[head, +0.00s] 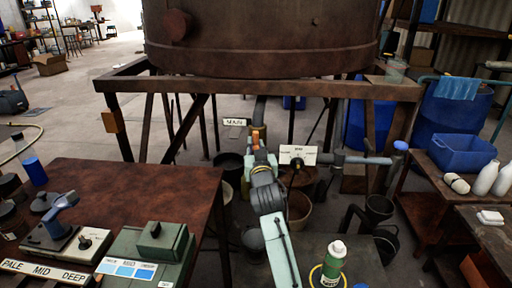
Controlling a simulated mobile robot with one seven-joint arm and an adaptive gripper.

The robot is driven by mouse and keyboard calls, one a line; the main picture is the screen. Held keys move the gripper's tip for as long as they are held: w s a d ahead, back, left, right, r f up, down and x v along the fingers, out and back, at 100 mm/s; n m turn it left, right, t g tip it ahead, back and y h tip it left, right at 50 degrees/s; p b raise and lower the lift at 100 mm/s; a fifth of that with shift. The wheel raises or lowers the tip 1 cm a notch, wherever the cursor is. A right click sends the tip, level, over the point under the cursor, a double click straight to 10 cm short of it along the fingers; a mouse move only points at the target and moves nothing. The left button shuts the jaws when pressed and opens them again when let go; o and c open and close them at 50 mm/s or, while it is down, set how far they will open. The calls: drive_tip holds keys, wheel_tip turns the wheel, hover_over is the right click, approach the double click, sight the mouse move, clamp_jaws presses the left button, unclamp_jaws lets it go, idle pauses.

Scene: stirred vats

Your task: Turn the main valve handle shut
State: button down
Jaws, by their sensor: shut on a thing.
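The rusty vat (262,40) stands on a rusty frame at the back. A grey pipe (259,108) comes down under it, beside a small white sign (235,122) that seems to read MAIN. An orange-red valve handle (256,137) shows on this pipe, small and partly covered. My gripper (259,150) is at the handle and shut on it, with my arm reaching up from the bottom of the view. The gripper hides much of the valve body, and the handle's exact angle cannot be told.
A white plate with a dark knob (298,155) sits just right of my gripper, with a grey side pipe (355,159) running right. Buckets (298,208) stand below.

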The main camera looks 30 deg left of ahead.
drive_tip(key=shift+m, duration=0.3)
drive_tip(key=m, duration=0.2)
drive_tip(key=m+b, duration=0.1)
drive_tip(key=shift+s+a+f+m+t+y, duration=0.1)
drive_tip(key=shift+f+m+t+y, duration=0.05)
drive_tip(key=shift+m+t+y, duration=0.2)
drive_tip(key=m+b, duration=0.1)
drive_tip(key=m, duration=0.2)
drive_tip(key=m+t+b, duration=0.1)
drive_tip(key=m, duration=0.2)
drive_tip(key=shift+f+t, duration=0.1)
drive_tip(key=shift+t, duration=0.15)
drive_tip(key=m+h+b, duration=0.1)
drive_tip(key=m+b, duration=0.1)
drive_tip(key=m, duration=0.1)
drive_tip(key=m+t+b, duration=0.1)
drive_tip(key=m+b, duration=0.2)
drive_tip(key=shift+f+h, duration=0.1)
drive_tip(key=shift+h, duration=0.25)
drive_tip(key=shift+m+t+h+b, duration=0.3)
drive_tip(key=shift+m+h+b, duration=0.2)
drive_tip(key=shift+m+b, duration=1.15)
drive_tip(key=shift+r+m, duration=0.2)
drive_tip(key=shift+m, duration=0.2)
drive_tip(key=c, duration=1.5)
unclamp_jaws()
